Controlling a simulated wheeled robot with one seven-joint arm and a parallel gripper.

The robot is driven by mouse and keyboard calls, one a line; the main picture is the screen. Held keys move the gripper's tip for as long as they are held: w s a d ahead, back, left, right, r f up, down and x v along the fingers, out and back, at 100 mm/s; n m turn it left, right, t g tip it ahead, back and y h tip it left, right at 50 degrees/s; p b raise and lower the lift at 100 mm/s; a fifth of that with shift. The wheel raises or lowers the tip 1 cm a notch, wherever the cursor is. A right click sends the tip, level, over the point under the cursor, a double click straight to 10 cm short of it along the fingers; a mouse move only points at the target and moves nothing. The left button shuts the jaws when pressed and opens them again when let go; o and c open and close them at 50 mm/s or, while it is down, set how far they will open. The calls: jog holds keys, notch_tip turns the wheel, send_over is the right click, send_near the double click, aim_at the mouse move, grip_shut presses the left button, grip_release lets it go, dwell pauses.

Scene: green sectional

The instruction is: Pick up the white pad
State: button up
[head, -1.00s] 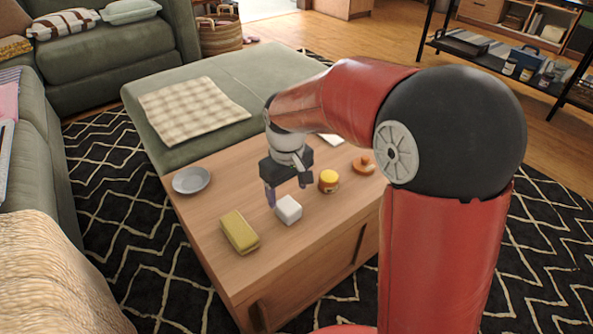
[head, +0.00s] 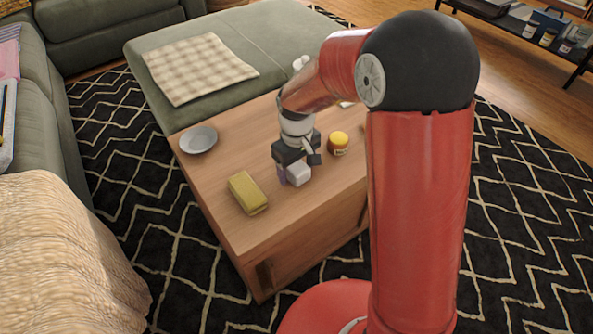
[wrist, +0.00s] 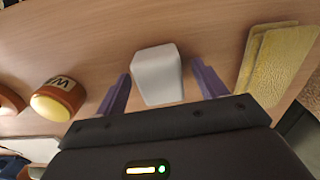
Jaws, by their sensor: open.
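The white pad (head: 299,174) is a small white block on the wooden table. In the wrist view the white pad (wrist: 157,75) sits between the two purple fingers of my gripper (wrist: 160,92), with a gap to each finger. My gripper (head: 296,175) is open and low over the table. In the head view it partly hides the pad's far side.
A yellow sponge-like block (head: 248,192) lies at the pad's left on the wooden table (head: 235,225). A yellow-lidded jar (head: 339,143) stands to its right. A grey plate (head: 198,139) is at the far left. A green sofa section (head: 215,48) borders the table behind.

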aim_at(296, 166)
jog(key=c, duration=1.1)
jog(key=shift+o, duration=0.2)
notch_tip(296, 166, up, 20)
jog(key=p, duration=0.2)
jog(key=shift+o, duration=1.2)
jog(key=shift+c, duration=0.7)
